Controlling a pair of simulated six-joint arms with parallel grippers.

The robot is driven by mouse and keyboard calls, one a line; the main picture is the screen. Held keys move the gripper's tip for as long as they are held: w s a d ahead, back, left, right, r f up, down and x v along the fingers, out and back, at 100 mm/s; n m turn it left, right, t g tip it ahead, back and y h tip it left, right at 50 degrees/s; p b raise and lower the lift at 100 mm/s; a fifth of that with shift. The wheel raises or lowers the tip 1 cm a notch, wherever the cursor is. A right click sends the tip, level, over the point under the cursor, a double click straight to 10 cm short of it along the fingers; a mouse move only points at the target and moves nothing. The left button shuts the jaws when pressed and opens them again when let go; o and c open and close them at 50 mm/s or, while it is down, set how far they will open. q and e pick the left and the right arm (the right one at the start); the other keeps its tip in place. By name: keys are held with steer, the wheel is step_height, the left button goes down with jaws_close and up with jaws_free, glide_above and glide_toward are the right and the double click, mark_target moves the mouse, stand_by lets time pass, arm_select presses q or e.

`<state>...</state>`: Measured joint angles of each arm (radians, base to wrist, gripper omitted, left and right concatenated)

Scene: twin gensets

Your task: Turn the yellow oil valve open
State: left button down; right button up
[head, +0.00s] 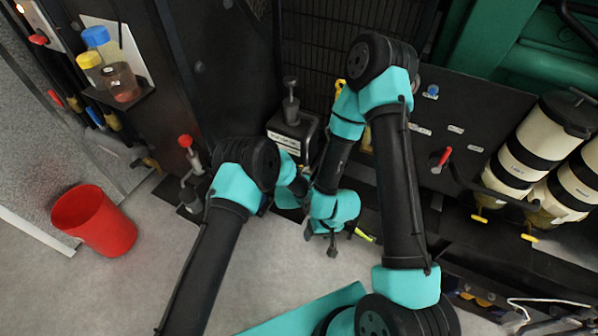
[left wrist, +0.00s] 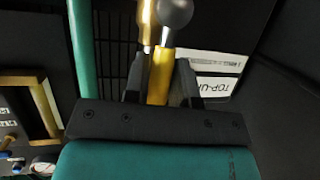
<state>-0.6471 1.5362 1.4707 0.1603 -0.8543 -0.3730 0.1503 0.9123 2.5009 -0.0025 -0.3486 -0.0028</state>
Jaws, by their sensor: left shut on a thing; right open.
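In the left wrist view my left gripper (left wrist: 160,85) is shut on an upright yellow handle (left wrist: 160,72), with one dark finger on each side. The handle looks like the yellow oil valve's, but the valve body is hidden. A brass-coloured rod (left wrist: 147,22) and a grey ball knob (left wrist: 174,14) show just beyond it. In the head view my left gripper cannot be made out near the crossing arms. My right gripper (head: 334,244) is open and empty, pointing down over the floor edge, right of my left forearm.
A box with a white label and pump handle (head: 290,112) stands behind the arms. A red lever (head: 445,157) and white filter canisters (head: 522,145) with yellow taps (head: 480,218) are at right. A red bin (head: 95,220) stands at left. My arms are close together.

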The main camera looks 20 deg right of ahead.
arm_select(q)
steer(key=c, duration=1)
jaws_free()
steer(key=shift+o, duration=0.2)
steer(key=shift+a, duration=0.1)
